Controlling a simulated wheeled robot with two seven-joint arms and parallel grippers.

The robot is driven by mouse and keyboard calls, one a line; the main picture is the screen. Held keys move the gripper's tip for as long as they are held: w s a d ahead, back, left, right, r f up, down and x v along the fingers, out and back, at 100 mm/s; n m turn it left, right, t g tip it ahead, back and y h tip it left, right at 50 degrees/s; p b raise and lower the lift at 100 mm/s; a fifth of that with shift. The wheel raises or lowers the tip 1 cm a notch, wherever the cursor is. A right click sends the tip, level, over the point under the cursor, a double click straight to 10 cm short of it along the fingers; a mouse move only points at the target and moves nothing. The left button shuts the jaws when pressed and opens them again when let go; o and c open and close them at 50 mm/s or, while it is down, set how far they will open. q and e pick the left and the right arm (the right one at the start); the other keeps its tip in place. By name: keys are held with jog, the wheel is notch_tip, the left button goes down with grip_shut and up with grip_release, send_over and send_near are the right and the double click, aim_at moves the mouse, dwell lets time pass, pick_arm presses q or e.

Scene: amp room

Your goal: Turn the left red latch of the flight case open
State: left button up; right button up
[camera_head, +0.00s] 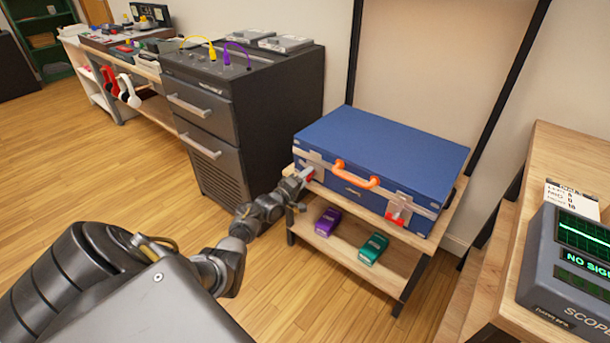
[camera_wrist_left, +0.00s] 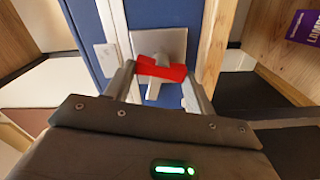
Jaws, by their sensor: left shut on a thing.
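The blue flight case (camera_head: 385,150) lies flat on the upper shelf of a wooden rack, its front toward me, with an orange handle (camera_head: 358,174) in the middle. The left red latch (camera_head: 307,172) is at the left of the front face, partly hidden by my gripper. The right red latch (camera_head: 397,217) is in plain sight. My left gripper (camera_head: 298,176) is at the left latch. In the left wrist view, the red latch (camera_wrist_left: 162,69) sits between the two fingers on its metal plate (camera_wrist_left: 160,45), and the fingers are shut on it. My right gripper is not in view.
The rack's lower shelf (camera_head: 335,246) holds a purple pedal (camera_head: 327,222) and a green pedal (camera_head: 373,249). A dark drawer cabinet (camera_head: 245,115) stands left of the rack. A wooden bench with a scope (camera_head: 575,265) is at the right. The floor before the rack is clear.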

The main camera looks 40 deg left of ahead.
pick_arm(q)
jog(key=shift+n+p, duration=0.5)
jog(key=shift+n, duration=1.2)
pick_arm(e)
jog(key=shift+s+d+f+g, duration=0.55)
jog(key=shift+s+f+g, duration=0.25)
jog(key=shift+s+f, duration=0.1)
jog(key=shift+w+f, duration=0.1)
pick_arm(q)
jog(key=o, duration=1)
jog(key=shift+f, duration=0.1)
